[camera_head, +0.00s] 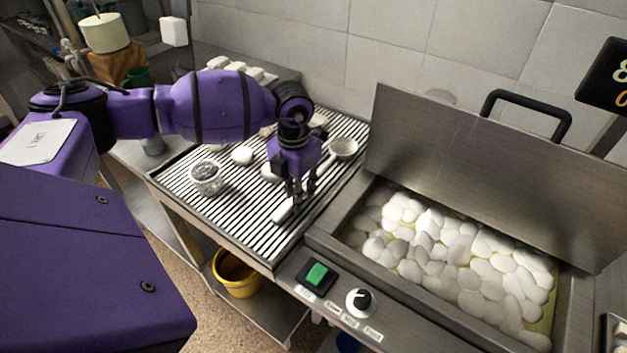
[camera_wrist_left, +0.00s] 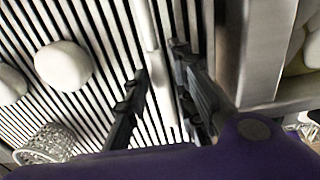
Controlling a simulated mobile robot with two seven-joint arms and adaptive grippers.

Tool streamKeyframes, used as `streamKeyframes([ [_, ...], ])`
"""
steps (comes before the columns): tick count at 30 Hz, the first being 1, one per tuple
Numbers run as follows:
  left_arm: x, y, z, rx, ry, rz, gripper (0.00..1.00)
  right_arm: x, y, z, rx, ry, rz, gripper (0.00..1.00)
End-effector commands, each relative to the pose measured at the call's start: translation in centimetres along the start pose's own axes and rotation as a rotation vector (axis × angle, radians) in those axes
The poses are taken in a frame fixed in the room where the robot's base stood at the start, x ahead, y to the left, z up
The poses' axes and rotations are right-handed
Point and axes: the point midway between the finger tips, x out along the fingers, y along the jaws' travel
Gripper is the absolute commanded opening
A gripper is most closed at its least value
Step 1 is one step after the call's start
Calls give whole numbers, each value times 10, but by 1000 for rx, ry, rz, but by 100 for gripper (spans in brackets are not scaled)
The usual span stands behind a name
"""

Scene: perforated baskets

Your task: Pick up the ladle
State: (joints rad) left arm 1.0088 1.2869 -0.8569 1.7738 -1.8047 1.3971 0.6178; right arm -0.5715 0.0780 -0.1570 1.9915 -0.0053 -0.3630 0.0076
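The ladle (camera_head: 343,149) lies on the slatted metal rack, its round bowl toward the back and its pale handle running toward the front left. My left gripper (camera_head: 298,195) points down over the handle. In the left wrist view the handle (camera_wrist_left: 153,65) runs between the two dark fingers of my left gripper (camera_wrist_left: 160,75). The fingers are apart, with gaps visible beside the handle. The ladle's bowl is outside the wrist view. My right gripper is not in view.
A small perforated basket (camera_head: 207,179) and several white rounded pieces (camera_head: 242,155) sit on the rack. To the right is a metal basin (camera_head: 340,240) full of white pieces, its lid (camera_head: 480,165) raised. A yellow bucket (camera_head: 237,275) stands below.

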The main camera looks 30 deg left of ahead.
Motion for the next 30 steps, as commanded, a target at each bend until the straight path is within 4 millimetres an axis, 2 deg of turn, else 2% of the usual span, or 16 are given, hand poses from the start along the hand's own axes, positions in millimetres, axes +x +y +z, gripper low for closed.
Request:
streamKeyframes([
  [1,0,0,0,0,0,0,13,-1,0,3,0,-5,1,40],
  [4,0,0,0,0,0,0,0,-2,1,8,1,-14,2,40],
  [17,-7,0,1,0,-3,0,0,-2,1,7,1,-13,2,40],
  [23,-31,0,1,0,-4,0,0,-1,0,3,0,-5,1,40],
  [26,-48,-3,-13,3,-2,2,0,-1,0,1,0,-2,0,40],
  [30,-82,-11,-39,4,-5,4,0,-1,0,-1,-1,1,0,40],
])
